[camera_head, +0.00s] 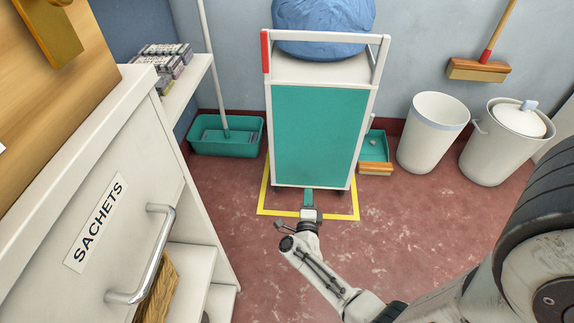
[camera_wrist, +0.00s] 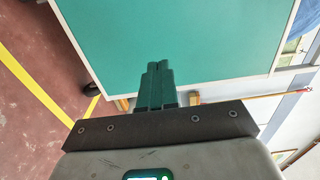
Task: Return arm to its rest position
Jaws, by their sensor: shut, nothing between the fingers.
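My gripper (camera_head: 308,197) is at the lower front of the cart in the head view, with my arm stretched forward from the lower right. In the wrist view, my gripper's green fingers (camera_wrist: 159,70) are together with nothing between them. They point at the green panel of the cart (camera_wrist: 200,35). The cart (camera_head: 318,135) has a white frame, a green front panel and a red strip at its upper left. I cannot tell whether the fingertips touch the panel.
A white cabinet with a "SACHETS" drawer (camera_head: 96,222) and metal handle (camera_head: 146,255) stands close on the left. Yellow floor tape (camera_head: 280,213) surrounds the cart. A green tub (camera_head: 226,136) and two white bins (camera_head: 432,133) stand behind. Red floor right of my gripper is clear.

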